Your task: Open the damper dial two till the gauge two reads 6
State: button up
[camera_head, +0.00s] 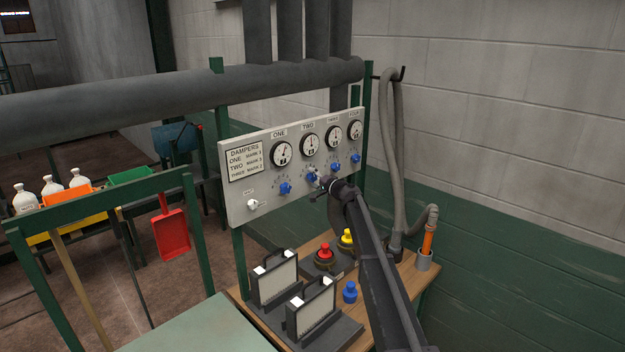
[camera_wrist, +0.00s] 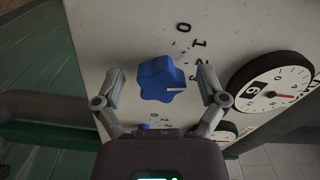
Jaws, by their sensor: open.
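The panel (camera_head: 240,207) carries a row of blue dials below round gauges. Dial two (camera_head: 311,178) sits under gauge two (camera_head: 309,143), whose reading is too small to tell here. My gripper (camera_head: 324,184) is at the panel beside dial two. In the wrist view, a blue lobed dial (camera_wrist: 160,78), which appears to be dial two, lies between the open fingers of my gripper (camera_wrist: 162,85). The fingers stand apart from it on both sides. A white mark shows on its lobe.
Dial three (camera_head: 334,167) is close on the right, and dial one (camera_head: 285,188) on the left. A grey hose (camera_head: 390,130) hangs at the right.

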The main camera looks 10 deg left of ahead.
jog(key=v, duration=1.1)
jog(key=shift+s+d, duration=0.3)
jog(key=s+d+f+n+g+h+b, duration=0.2)
jog(key=s+d+f+g+h, duration=0.15)
jog(key=s+f, duration=0.7)
jog(key=s+d+f+n+g+h+b, duration=0.2)
jog(key=s+d+f+n+g, duration=0.3)
jog(key=s, duration=1)
jog(key=s+d+f+h+b, duration=0.1)
jog(key=s+d+f+h, duration=0.2)
jog(key=s, duration=0.5)
jog(key=s+d+f+m+g+h+b, duration=0.1)
jog(key=s+d+f+h, duration=0.1)
jog(key=s+d+f, duration=0.2)
jog(key=s+d+f+m+g+h+b, duration=0.1)
jog(key=s+d+f+h, duration=0.2)
jog(key=s+d, duration=0.4)
jog(key=s, duration=0.5)
jog(key=shift+d+f+h, duration=0.25)
jog(key=shift+h, duration=0.1)
jog(key=shift+g, duration=0.25)
